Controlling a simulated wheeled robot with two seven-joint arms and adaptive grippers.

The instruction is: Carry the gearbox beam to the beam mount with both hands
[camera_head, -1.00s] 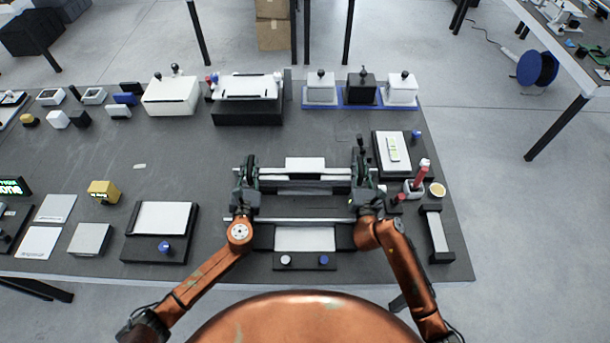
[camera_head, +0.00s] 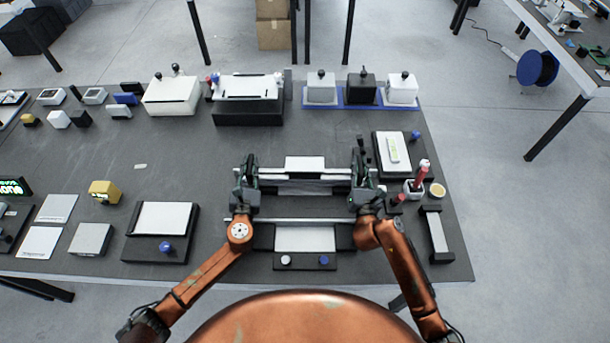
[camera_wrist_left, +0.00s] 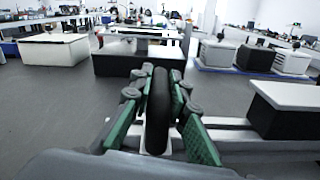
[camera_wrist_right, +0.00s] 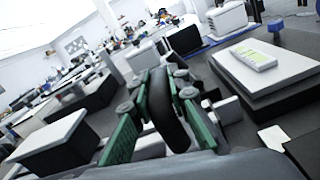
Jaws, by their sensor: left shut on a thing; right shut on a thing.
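The gearbox beam (camera_head: 305,174) is a light bar with a dark box with a white top at its middle. It spans between my grippers and looks raised above the table. My left gripper (camera_head: 248,170) is shut on the dark upright handle at its left end, and the handle shows between the green fingers in the left wrist view (camera_wrist_left: 158,110). My right gripper (camera_head: 359,170) is shut on the matching handle (camera_wrist_right: 168,110). Nearer me is a black fixture with a white plate (camera_head: 305,238), side blocks and a silver rod; I cannot tell whether it is the beam mount.
A black box with a white top (camera_head: 248,115) stands behind the beam to the left. A blue tray with several canisters (camera_head: 345,105) is at the back right. A tablet-like plate (camera_head: 380,160) and a red-handled tool (camera_head: 422,175) lie close to the right gripper.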

